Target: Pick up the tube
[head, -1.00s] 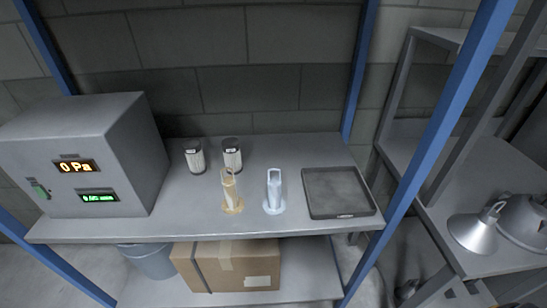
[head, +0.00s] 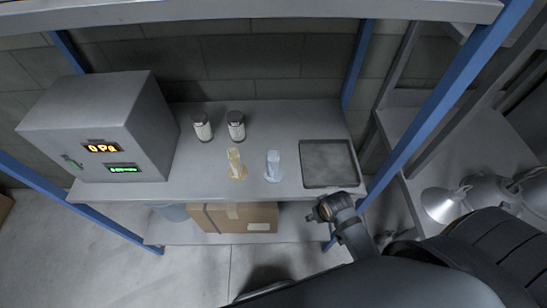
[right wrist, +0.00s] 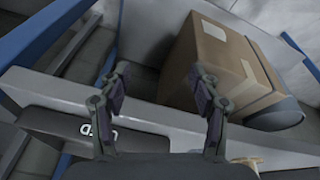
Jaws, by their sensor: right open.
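Two slim upright tubes on small bases stand on the grey shelf (head: 280,190): a tan one (head: 237,165) and a pale blue one (head: 273,167) to its right. I cannot tell which of them the task means. My right gripper (head: 322,209) is at the shelf's front edge, below the tray and to the right of both tubes, touching neither. In the right wrist view its two fingers (right wrist: 162,92) are spread with nothing between them. A tan piece (right wrist: 246,163) at that view's bottom edge may be a tube's base. My left gripper is out of view.
A dark tray (head: 327,164) lies right of the tubes. Two dark-lidded jars (head: 202,127) (head: 236,126) stand behind. A grey box with lit displays (head: 100,128) fills the left. A cardboard box (head: 235,217) sits below. A blue post (head: 440,100) rises on the right.

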